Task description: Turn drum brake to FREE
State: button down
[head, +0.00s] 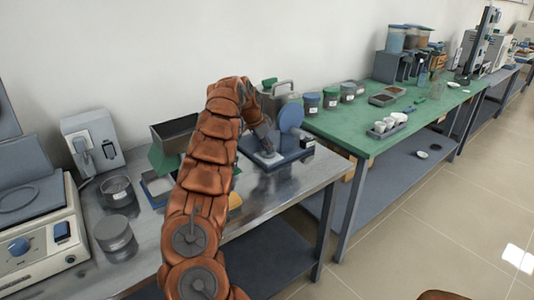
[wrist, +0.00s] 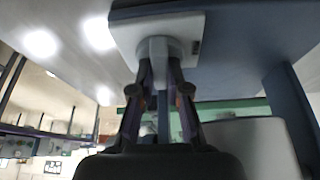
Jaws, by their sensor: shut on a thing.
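The drum device is a blue unit (head: 290,156) near the right end of the steel bench, with a round blue disc (head: 291,116) upright on it. In the wrist view, a grey knob (wrist: 158,46) stands out from a pale square plate (wrist: 127,36) on a blue surface. My gripper (wrist: 160,68) is shut on this knob, one finger on each side. In the head view my gripper (head: 267,148) is at the device's pale plate, left of the disc, and my copper arm partly covers it. No FREE marking or knob setting can be read.
Left on the steel bench (head: 140,232) are a sieve-like round can (head: 117,191), a grey cylinder (head: 115,236) and a balance-like instrument (head: 40,238). A metal canister (head: 278,98) stands behind the device. The green-topped table (head: 350,125) to the right holds several jars and trays.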

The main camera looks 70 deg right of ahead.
jog(key=shift+n+b, duration=0.4)
jog(key=shift+n, duration=0.1)
jog(key=c, duration=1.1)
grip_release()
jog(key=shift+c, duration=0.2)
jog(key=shift+r, duration=0.1)
jog(key=v, duration=1.1)
jog(key=shift+a+r, duration=0.25)
jog(key=shift+r, duration=0.15)
jog(key=shift+s, duration=0.1)
